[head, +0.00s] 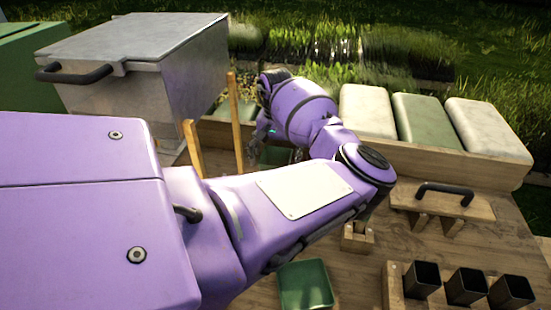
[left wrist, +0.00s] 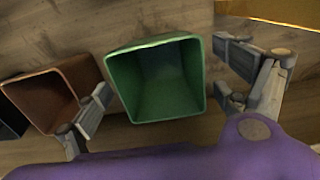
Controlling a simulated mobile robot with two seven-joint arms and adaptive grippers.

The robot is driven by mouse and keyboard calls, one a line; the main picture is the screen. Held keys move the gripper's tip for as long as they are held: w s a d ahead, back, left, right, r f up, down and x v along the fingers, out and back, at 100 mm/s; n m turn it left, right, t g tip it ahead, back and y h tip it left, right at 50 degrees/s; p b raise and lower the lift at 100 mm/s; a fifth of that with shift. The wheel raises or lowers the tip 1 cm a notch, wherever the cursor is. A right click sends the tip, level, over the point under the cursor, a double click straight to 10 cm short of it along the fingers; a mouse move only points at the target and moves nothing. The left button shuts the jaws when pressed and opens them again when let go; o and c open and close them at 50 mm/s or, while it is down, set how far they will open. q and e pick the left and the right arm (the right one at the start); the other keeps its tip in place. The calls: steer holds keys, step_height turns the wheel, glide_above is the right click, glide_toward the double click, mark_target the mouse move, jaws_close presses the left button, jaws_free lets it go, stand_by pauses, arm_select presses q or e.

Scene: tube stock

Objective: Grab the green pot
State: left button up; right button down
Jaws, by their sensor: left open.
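The green pot (left wrist: 157,85) is a square, open, empty container in the middle of the left wrist view. My left gripper (left wrist: 165,88) is open, with one finger on each side of the pot. The left finger lies between the green pot and a brown pot (left wrist: 45,98). Whether either finger touches the green pot cannot be told. In the head view my left gripper (head: 268,130) is mostly hidden behind its own purple wrist. A patch of green (head: 276,155) shows just below it there, perhaps the pot. My right gripper is not in view.
A grey lidded box (head: 140,60) stands back left, with wooden stakes (head: 236,120) beside it. Pale and green cushions (head: 425,118) line the back. Black square pots (head: 466,286) stand front right, near a handled wooden piece (head: 442,200). A green tray (head: 305,284) lies in front.

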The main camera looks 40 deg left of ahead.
arm_select(q)
steer(key=c, duration=1.2)
